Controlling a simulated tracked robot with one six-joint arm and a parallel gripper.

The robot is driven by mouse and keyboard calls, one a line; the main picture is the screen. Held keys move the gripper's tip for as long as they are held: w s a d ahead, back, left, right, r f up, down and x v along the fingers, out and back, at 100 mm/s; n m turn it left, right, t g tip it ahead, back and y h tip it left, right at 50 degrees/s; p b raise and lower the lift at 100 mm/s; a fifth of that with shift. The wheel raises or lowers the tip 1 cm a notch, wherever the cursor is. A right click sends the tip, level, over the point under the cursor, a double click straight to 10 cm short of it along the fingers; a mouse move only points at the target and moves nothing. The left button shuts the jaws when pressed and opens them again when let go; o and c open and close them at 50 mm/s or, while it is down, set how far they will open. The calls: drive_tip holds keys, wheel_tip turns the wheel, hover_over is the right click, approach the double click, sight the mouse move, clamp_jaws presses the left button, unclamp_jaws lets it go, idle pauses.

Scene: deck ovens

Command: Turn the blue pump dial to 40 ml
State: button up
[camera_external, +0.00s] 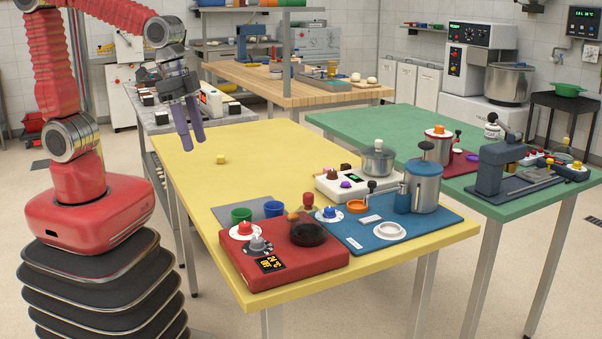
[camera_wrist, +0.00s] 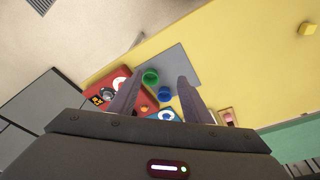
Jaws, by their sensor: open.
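The blue dial (camera_external: 330,211) is a blue knob on a white disc, on the blue mat (camera_external: 385,242) at the front of the yellow table. Its scale and setting are too small to read. In the wrist view, a blue-and-white round shape (camera_wrist: 166,115), likely this dial, shows partly between the fingers. My gripper (camera_external: 191,145) is open and empty, pointing down above the table's left rear part, well apart from the dial. It also shows in the wrist view (camera_wrist: 159,80).
A red box (camera_external: 283,266) with knobs and a display stands left of the mat. Green (camera_external: 241,215) and blue (camera_external: 274,209) cups are behind it. A white device (camera_external: 352,188) stands behind the mat. The table's left rear is mostly clear, with a small yellow block (camera_external: 221,160).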

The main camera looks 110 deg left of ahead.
drive_tip(key=w+a+f+n+g, duration=0.1)
drive_tip(key=w+a+f+n, duration=0.15)
drive_tip(key=w, duration=0.95)
drive_tip(key=n+g, duration=0.2)
drive_tip(key=n, duration=0.2)
hover_over(330, 208)
wheel_tip(330, 208, down, 6)
drive_tip(key=shift+n, duration=0.75)
wheel_tip(330, 208, up, 4)
drive_tip(key=shift+r, duration=0.1)
drive_tip(key=shift+f, duration=0.2)
wheel_tip(330, 208, down, 14)
drive_tip(key=shift+r, duration=0.25)
drive_tip(key=shift+c, duration=0.3)
